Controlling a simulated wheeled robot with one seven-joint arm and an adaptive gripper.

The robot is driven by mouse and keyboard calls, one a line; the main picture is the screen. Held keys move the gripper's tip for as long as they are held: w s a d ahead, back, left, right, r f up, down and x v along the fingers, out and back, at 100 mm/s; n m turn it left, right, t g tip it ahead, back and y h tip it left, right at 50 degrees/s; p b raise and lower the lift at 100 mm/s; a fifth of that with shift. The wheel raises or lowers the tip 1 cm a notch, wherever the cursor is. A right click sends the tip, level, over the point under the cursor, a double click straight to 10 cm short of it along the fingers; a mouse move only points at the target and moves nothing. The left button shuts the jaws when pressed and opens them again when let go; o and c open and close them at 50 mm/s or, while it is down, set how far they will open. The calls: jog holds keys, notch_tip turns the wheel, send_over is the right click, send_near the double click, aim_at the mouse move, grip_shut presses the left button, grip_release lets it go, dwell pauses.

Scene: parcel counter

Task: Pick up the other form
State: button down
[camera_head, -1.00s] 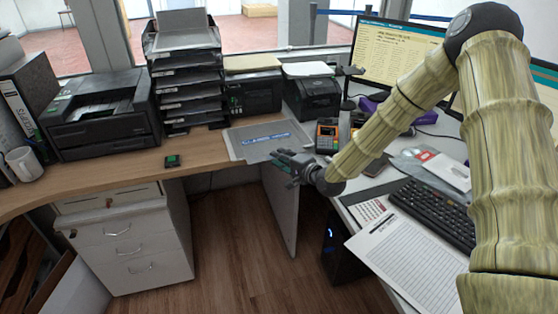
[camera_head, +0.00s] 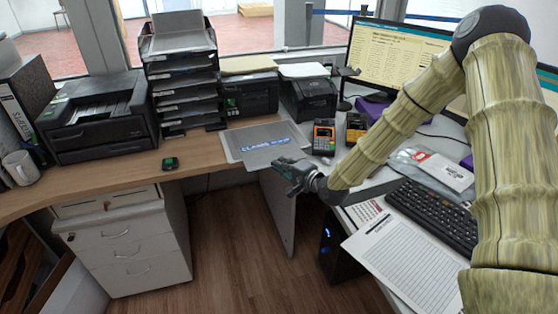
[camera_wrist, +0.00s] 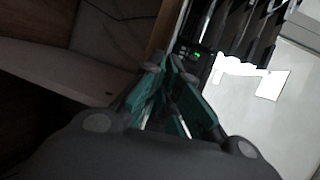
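A white lined form (camera_head: 425,265) lies on the right-hand desk near its front edge, below the keyboard. A second printed sheet with a small grid (camera_head: 368,213) lies just above it, partly covered.
Card terminals (camera_head: 324,138), a keyboard (camera_head: 432,215) and a clear packet crowd the right-hand desk. Printers (camera_head: 97,120), a tray stack (camera_head: 187,85) and a mug (camera_head: 21,167) stand along the counter. The counter's middle is mostly clear.

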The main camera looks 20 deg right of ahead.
jog(key=shift+s, duration=0.2)
jog(key=s+r+p, duration=0.1)
jog(key=s, duration=0.1)
jog(key=s+r+p, duration=0.1)
jog(key=s+r, duration=0.1)
jog(key=shift+d+p, duration=0.2)
jog(key=shift+p, duration=0.15)
